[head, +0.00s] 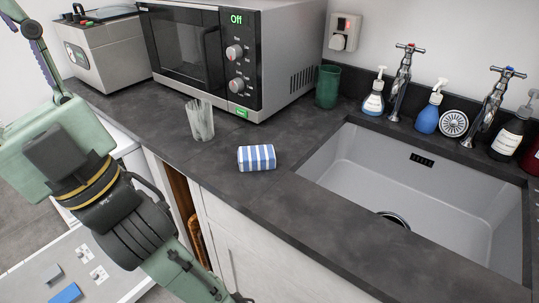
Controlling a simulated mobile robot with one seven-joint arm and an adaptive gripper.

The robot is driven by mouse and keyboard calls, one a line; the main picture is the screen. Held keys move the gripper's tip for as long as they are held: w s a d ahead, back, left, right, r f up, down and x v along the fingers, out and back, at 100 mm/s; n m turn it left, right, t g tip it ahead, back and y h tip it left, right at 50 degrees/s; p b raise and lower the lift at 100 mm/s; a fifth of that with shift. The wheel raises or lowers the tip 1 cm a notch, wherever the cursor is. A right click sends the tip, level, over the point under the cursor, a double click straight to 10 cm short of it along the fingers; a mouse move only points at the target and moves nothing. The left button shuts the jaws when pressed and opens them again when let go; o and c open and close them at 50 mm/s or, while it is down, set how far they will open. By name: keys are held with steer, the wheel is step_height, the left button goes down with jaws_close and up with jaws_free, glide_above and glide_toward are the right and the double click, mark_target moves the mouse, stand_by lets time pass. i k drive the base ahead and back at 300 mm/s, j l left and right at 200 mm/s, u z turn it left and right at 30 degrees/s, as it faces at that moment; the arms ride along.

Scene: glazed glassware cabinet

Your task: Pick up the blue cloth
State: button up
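The blue cloth (257,158) looks like a small folded block with blue and white stripes. It lies on the dark worktop between the clear glass and the sink, near the front edge. My gripper (48,140) is at the left edge, pointing up and to the left, well away from the cloth. One thin finger shows at the top left; the other fingertip is out of frame, so its opening cannot be judged. Nothing is seen held in the visible part.
A ribbed clear glass (200,120) stands just left of the cloth. Behind are a microwave (235,60) and a green cup (327,87). The sink (420,190) opens to the right, with taps and soap bottles behind it. The worktop (300,205) before the cloth is clear.

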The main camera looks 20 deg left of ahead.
mark_target(261, 157)
steer(key=j+z, duration=0.9)
steer(key=k+j, duration=0.1)
steer(key=j, duration=0.25)
steer(key=k+j+z, duration=0.15)
steer(key=j, duration=0.2)
steer(key=k+j, duration=0.1)
steer(key=j, duration=0.25)
steer(key=k+j, duration=0.2)
steer(key=i+j, duration=0.1)
steer(key=i, duration=0.5)
